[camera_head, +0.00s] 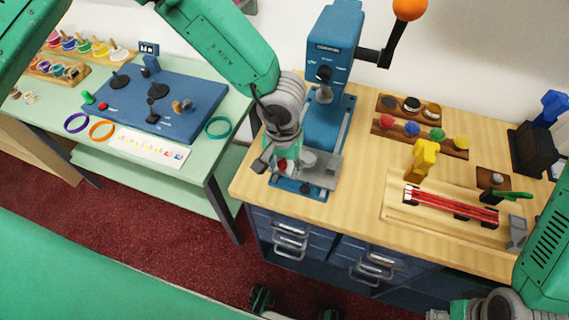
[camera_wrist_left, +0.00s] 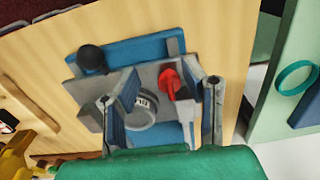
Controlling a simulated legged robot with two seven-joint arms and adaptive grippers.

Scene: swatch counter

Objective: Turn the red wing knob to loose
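The red wing knob (camera_wrist_left: 168,80) sits on the grey and blue base of the blue press (camera_head: 330,110). It also shows small in the head view (camera_head: 283,167), low at the front of the press. My left gripper (camera_head: 276,160) is right over the knob, pointing down. In the left wrist view its two fingers (camera_wrist_left: 163,95) stand apart, with the knob between them, nearer the right finger. I see no clear contact. A grey round part with lettering (camera_wrist_left: 141,112) also lies between the fingers. My right arm's wrist shows at the bottom right; its gripper is mostly cut off.
The press has a crank with an orange ball (camera_head: 409,8) and a black ball knob (camera_wrist_left: 92,57) beside the grey plate. Colored pots (camera_head: 420,132), a yellow clamp (camera_head: 424,158) and a wooden board with red strips (camera_head: 450,207) stand to the right. A green table (camera_head: 215,165) is left.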

